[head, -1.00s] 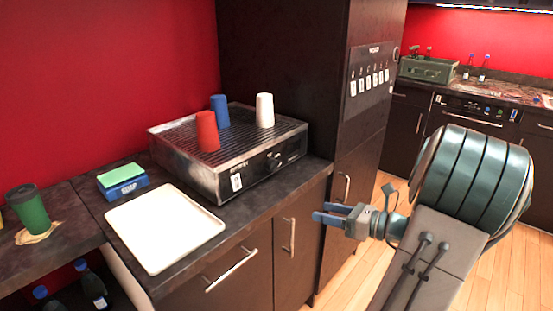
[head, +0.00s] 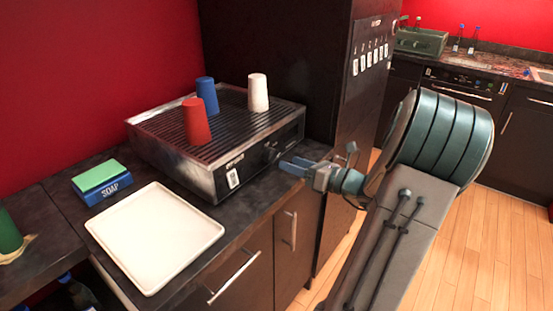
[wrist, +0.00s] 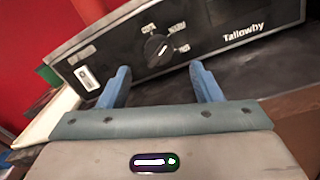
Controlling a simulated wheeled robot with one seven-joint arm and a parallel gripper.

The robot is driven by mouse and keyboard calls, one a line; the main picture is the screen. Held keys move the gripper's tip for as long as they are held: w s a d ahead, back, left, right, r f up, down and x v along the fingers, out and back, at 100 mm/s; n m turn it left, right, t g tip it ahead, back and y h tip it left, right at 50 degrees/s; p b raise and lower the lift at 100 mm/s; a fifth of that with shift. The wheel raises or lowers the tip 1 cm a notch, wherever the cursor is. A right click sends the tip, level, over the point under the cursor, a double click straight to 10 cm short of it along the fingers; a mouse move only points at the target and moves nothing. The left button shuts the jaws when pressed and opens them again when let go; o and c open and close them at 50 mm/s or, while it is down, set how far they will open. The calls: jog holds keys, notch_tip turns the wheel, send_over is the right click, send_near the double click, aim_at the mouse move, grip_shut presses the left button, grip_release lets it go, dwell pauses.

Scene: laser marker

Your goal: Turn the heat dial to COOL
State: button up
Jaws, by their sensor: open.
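The heat dial (wrist: 158,48) is a round black knob on the dark front panel of the metal warmer (wrist: 90,60). Small labels surround it; one at its upper right reads like WARM, and the others are too blurred to read surely. A pale mark shows on the knob, but its setting is unclear. In the head view the warmer (head: 180,165) stands on the counter, its front facing my arm. My gripper (head: 288,167) is open and empty in front of that face. In the wrist view its blue fingers (wrist: 160,72) sit on either side below the dial, apart from it.
Red (head: 196,122), blue (head: 207,95) and white (head: 258,93) cups stand upside down on the warmer's slatted top. A white tray (head: 155,235) and a soap box with a green sponge (head: 98,180) lie to the left. A tall dark cabinet (head: 345,130) stands behind right.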

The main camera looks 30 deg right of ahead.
aim_at(272, 156)
jog(key=x, duration=0.5)
jog(key=shift+w+a, duration=0.15)
jog(key=shift+w, duration=0.2)
jog(key=c, duration=1)
